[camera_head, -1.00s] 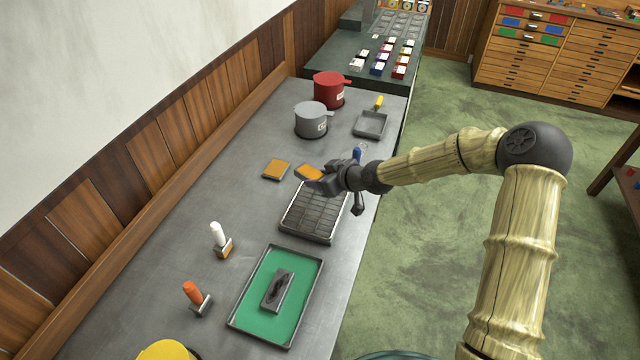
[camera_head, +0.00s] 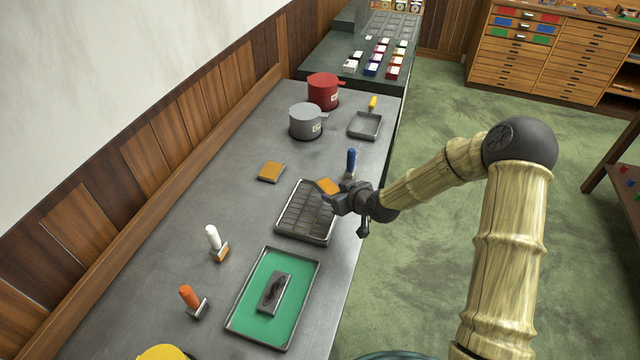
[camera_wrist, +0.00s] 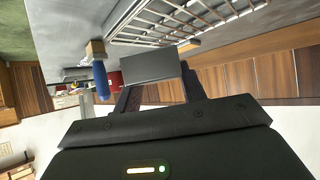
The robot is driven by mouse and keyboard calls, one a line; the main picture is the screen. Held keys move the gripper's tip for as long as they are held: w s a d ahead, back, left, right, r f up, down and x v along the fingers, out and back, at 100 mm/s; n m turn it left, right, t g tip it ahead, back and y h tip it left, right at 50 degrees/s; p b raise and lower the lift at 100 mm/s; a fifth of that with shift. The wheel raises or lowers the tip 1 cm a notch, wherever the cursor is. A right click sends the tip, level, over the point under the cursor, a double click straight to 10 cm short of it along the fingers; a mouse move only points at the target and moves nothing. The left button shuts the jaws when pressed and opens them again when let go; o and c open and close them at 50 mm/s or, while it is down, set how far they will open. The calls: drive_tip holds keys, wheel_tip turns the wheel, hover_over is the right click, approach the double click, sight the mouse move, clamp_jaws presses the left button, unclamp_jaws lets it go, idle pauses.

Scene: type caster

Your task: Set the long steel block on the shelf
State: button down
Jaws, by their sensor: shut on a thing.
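My gripper (camera_head: 331,197) is shut on a block, which I take as the long steel block. Its face is plain grey in the wrist view (camera_wrist: 150,66), between my two fingers (camera_wrist: 160,95). In the head view the held block (camera_head: 327,186) shows a tan-orange face and is partly hidden by my gripper. It appears over the far right part of a slatted metal rack (camera_head: 302,212), possibly the shelf. The rack also shows in the wrist view (camera_wrist: 185,20). I cannot tell whether block and rack touch.
A tan block (camera_head: 271,172) lies left of the rack. A blue-handled tool (camera_head: 351,163) stands just beyond my gripper. A green tray (camera_head: 254,298) with a dark block (camera_head: 275,292) lies nearer. Grey (camera_head: 306,121) and red (camera_head: 323,92) pots stand farther back.

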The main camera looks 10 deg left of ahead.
drive_tip(key=s+d+f+m+t+h, duration=0.1)
drive_tip(key=s+d+f+m+h, duration=0.1)
drive_tip(key=d, duration=0.5)
drive_tip(key=s+d+f+m+t+h, duration=0.1)
drive_tip(key=s+d+f+m+h, duration=0.1)
drive_tip(key=d, duration=0.6)
drive_tip(key=s+d+f+m+t+h, duration=0.1)
drive_tip(key=s+d+f+m+h, duration=0.1)
drive_tip(key=d, duration=0.5)
wheel_tip(320, 180, down, 2)
drive_tip(key=m+h, duration=0.1)
drive_tip(key=m, duration=0.1)
drive_tip(key=shift+s+d+m+h, duration=0.15)
drive_tip(key=shift+d+m+h, duration=0.25)
drive_tip(key=shift+d+f, duration=0.1)
